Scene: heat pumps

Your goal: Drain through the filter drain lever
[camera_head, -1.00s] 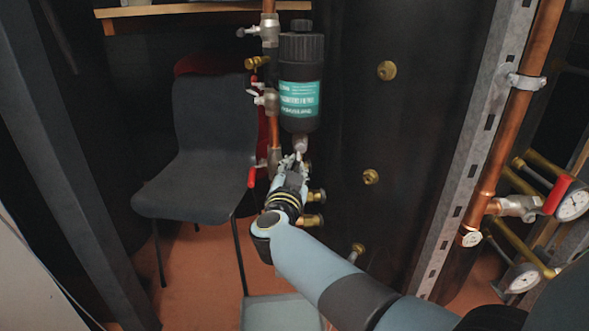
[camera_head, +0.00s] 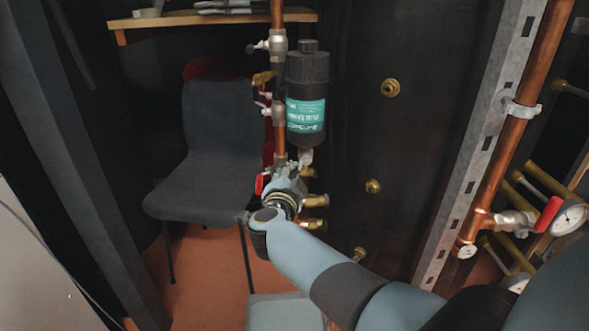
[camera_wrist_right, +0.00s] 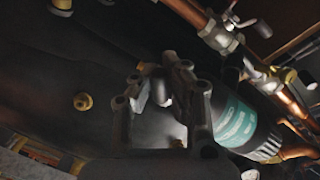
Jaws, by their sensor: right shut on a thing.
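The filter is a black canister (camera_head: 308,72) with a teal label, upright beside the copper pipe in the head view. Its silver drain fitting (camera_head: 305,156) is at the bottom. My right gripper (camera_head: 292,170) is just below the canister, shut on the filter drain lever, which is mostly hidden by the fingers and hand. In the right wrist view the fingers (camera_wrist_right: 160,92) stand around a small greyish part, and the canister (camera_wrist_right: 240,122) lies to the right of them. My left gripper is not in view.
A red-handled valve (camera_head: 260,184) is close left of the gripper, and brass fittings (camera_head: 316,201) are close right. A dark chair (camera_head: 222,130) stands behind to the left. A large dark tank (camera_head: 400,140) is to the right, beside a metal strut (camera_head: 470,130).

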